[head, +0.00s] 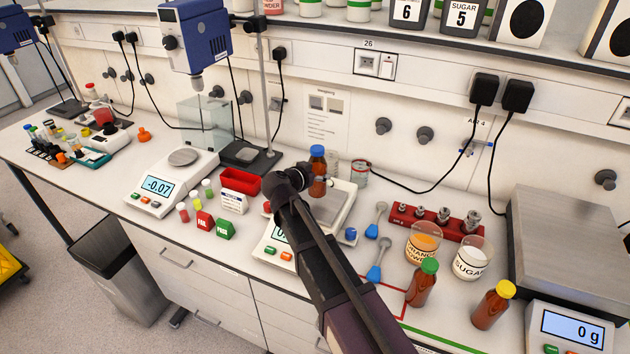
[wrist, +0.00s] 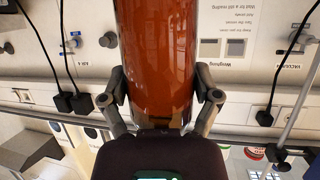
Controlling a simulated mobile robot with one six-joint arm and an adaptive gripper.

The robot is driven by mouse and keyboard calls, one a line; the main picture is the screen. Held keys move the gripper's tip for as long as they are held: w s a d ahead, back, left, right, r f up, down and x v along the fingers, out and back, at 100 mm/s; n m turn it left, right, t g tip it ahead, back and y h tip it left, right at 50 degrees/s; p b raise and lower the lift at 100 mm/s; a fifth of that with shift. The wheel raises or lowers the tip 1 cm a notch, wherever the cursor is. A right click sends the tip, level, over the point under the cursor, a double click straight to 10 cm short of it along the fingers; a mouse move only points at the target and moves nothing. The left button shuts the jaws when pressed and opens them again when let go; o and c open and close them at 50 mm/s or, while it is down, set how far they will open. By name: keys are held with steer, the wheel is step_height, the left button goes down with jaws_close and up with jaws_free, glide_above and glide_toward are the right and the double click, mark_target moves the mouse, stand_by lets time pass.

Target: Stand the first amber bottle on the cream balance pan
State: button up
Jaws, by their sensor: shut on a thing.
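An amber bottle with a blue cap (head: 317,160) is upright at the cream balance (head: 345,226). My gripper (head: 302,178) is shut on this bottle from the left side. In the wrist view, the amber glass (wrist: 155,50) fills the space between my two fingers (wrist: 160,97). The bottle's base is low over the far part of the grey pan (head: 336,208); I cannot tell whether it touches. My arm hides part of the balance and most of its display. Two other amber bottles, green-capped (head: 422,284) and yellow-capped (head: 493,305), stand at the front right.
Blue scoops (head: 376,272), a red weight block (head: 437,222), an orange powder beaker (head: 423,243) and a sugar beaker (head: 471,259) stand right of the balance. A red tray (head: 240,182) and a second balance (head: 172,181) stand left. A glass jar (head: 360,173) is close behind the bottle.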

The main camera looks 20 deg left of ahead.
steer(key=shift+w+a, duration=0.1)
steer(key=shift+w+a, duration=0.15)
steer(key=shift+a, duration=0.1)
steer(key=shift+w+a+f+b, duration=0.15)
steer(key=shift+a+f+b, duration=0.1)
steer(key=shift+f+b, duration=1.55)
steer(key=shift+b, duration=0.05)
steer(key=shift+f, duration=0.2)
steer(key=o, duration=1.1)
steer(key=shift+o, duration=0.2)
steer(key=shift+r, duration=0.2)
